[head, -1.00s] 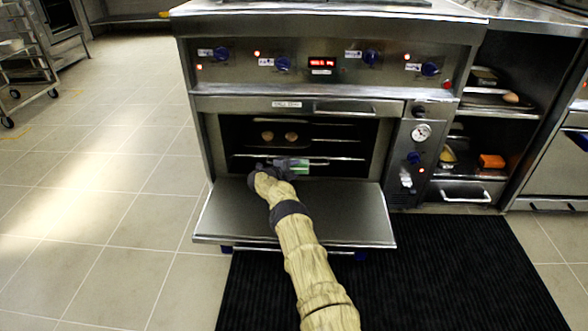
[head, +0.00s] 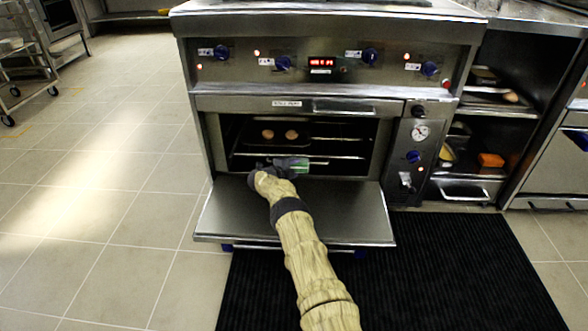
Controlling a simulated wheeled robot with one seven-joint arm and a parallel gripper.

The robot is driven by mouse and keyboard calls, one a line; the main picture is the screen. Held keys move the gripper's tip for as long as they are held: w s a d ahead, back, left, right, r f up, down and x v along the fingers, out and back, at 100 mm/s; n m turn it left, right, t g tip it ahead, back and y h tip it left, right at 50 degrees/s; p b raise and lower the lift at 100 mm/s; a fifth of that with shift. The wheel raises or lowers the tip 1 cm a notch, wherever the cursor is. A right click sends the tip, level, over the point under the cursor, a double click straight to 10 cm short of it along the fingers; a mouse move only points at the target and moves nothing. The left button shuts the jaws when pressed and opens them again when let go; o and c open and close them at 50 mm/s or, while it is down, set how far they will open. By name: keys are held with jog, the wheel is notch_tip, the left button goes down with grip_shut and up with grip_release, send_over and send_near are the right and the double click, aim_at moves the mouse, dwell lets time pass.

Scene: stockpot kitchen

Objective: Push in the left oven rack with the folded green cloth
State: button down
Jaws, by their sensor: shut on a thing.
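The oven (head: 290,188) stands open, its door folded down flat. Inside, the left rack (head: 250,155) shows as thin metal bars, and a dark tray with two round brown items (head: 280,135) sits toward the back. My gripper (head: 284,165) is at the oven mouth, at the rack's front. It is shut on the folded green cloth (head: 297,165), of which only a small part shows. The cloth appears to be against the rack's front edge; the exact contact is too small to tell. My arm hides part of the lowered door.
The lowered oven door (head: 345,215) lies under my arm. A black mat (head: 440,275) covers the floor in front. Shelves with an orange box (head: 490,160) stand to the right. A wheeled rack (head: 25,70) is at the far left. The tiled floor on the left is clear.

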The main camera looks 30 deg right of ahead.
jog(key=shift+s+a+r+p, duration=0.3)
jog(key=shift+s+p, duration=0.25)
jog(key=shift+p, duration=1.1)
jog(key=shift+s+a+r+p, duration=0.35)
jog(key=shift+s+p, duration=0.15)
jog(key=shift+p, duration=1.1)
jog(key=shift+s+a+r+p, duration=0.3)
jog(key=shift+s+p, duration=0.25)
jog(key=shift+p, duration=1.1)
jog(key=shift+s+a+r+p, duration=0.1)
jog(key=shift+s+a+p, duration=0.2)
jog(key=shift+p, duration=0.5)
jog(key=shift+s+a+r+p, duration=0.1)
jog(key=shift+s+p, duration=0.25)
jog(key=shift+p, duration=0.4)
